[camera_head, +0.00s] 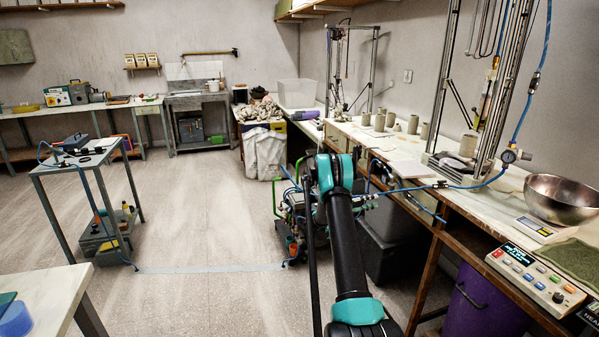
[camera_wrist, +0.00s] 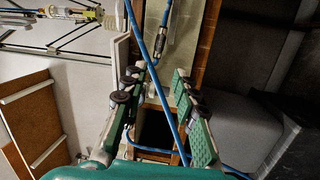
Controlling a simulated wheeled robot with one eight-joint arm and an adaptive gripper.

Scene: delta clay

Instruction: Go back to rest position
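My gripper (camera_wrist: 160,76) shows in the wrist view with its two green-padded fingers spread apart. Nothing is seen clamped between them. A blue hose (camera_wrist: 151,70) crosses the view between and beyond the fingers; I cannot tell how near it is. In the head view my black and teal arm reaches forward from the bottom centre, and its teal joint stands near the right-hand workbench (camera_head: 400,165). My gripper itself cannot be made out in the head view.
The workbench along the right wall carries clay cylinders (camera_head: 413,125), a metal-framed rig (camera_head: 476,90), a steel bowl (camera_head: 562,198) and a control box (camera_head: 535,279). A small cart (camera_head: 88,160) stands left. A hose-covered machine (camera_head: 300,215) is beside my arm. Open floor (camera_head: 200,220) lies left of centre.

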